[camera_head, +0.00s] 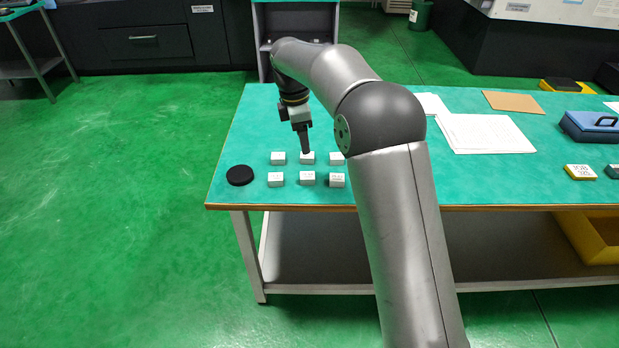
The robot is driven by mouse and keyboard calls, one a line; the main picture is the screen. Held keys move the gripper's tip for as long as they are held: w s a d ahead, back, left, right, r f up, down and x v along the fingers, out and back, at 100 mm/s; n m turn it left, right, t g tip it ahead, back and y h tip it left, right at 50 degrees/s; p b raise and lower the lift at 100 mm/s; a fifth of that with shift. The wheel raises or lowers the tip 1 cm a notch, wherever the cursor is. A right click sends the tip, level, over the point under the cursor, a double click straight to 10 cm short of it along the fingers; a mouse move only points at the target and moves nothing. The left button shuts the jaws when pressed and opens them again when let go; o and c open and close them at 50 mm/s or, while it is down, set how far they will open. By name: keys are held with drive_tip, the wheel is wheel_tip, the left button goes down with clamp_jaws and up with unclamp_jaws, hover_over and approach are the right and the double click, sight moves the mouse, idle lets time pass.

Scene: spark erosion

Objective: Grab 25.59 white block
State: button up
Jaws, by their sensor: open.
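Several small white blocks sit in two rows on the green table (240,140). The front row has a left block (276,180), a middle block (308,179) and a right block (337,181). Their markings are too small to read, so I cannot tell which is 25.59. My gripper (306,152) points down at the back middle block, its tips at or just above it. It is open; its finger gap is not clear from here.
A black disc (240,175) lies left of the blocks. My arm hides the table's middle.

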hover_over(307, 175)
drive_tip(key=f, duration=0.8)
drive_tip(key=shift+s+a+f, duration=0.1)
drive_tip(key=shift+s, duration=0.3)
drive_tip(key=shift+w+f, duration=0.2)
drive_tip(key=shift+f, duration=1.1)
drive_tip(key=shift+w+f, duration=0.15)
drive_tip(key=shift+f, duration=1.15)
drive_tip(key=c, duration=1.3)
